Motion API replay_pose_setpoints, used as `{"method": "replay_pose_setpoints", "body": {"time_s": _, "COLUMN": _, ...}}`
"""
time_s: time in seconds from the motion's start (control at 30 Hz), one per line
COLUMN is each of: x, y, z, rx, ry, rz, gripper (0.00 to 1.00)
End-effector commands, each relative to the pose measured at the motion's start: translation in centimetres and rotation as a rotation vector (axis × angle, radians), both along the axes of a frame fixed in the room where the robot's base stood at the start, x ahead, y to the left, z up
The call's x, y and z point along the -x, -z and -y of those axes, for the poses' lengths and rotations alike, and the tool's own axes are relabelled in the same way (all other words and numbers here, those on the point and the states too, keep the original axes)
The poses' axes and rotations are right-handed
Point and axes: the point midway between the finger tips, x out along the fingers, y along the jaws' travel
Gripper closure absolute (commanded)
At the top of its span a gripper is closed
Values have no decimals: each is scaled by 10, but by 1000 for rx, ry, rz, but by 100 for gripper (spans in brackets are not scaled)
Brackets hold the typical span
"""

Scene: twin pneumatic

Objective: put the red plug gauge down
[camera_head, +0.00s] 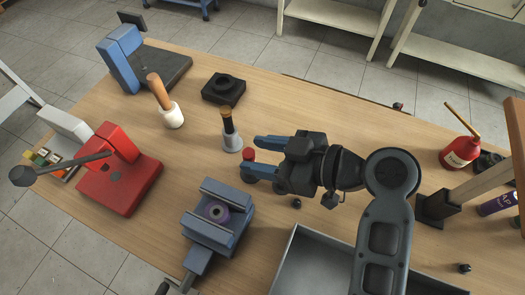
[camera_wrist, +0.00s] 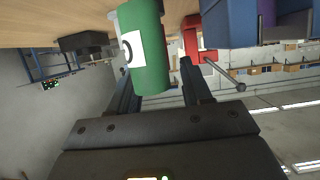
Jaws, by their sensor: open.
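A small red-topped piece (camera_head: 249,155), which I take to be the red plug gauge, shows at the tips of my gripper (camera_head: 258,158) in the head view. Its lower part is hidden by the nearer finger. My gripper is open, with one blue finger on each side of the piece, low over the table. In the wrist view a green cylinder with a white label (camera_wrist: 147,50) stands just beyond my gripper (camera_wrist: 160,75), closer to the left finger. I cannot tell whether a finger touches it, or whether it is the same piece.
A dark-topped pin with a pale base (camera_head: 231,132) stands just left of my gripper. A black ring block (camera_head: 223,88), mallet (camera_head: 164,101), red press (camera_head: 121,174) and blue vice (camera_head: 209,231) stand around. A grey tray (camera_head: 287,260) lies in front. Bare wood (camera_head: 185,155) shows left of the pin.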

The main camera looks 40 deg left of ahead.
Motion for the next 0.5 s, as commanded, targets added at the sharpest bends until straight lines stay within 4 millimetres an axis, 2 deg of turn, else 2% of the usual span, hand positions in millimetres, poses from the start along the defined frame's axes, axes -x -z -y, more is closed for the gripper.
{"method": "replay_pose_setpoints", "body": {"time_s": 0.17, "x": 0, "y": -3, "z": 0, "rx": 0, "ry": 0, "rz": 0, "gripper": 51}}
{"method": "replay_pose_setpoints", "body": {"time_s": 0.23, "x": -2, "y": -3, "z": 6, "rx": -1, "ry": 3, "rz": 1, "gripper": 51}}
{"method": "replay_pose_setpoints", "body": {"time_s": 0.5, "x": -12, "y": -19, "z": 45, "rx": 0, "ry": 4, "rz": 1, "gripper": 51}}
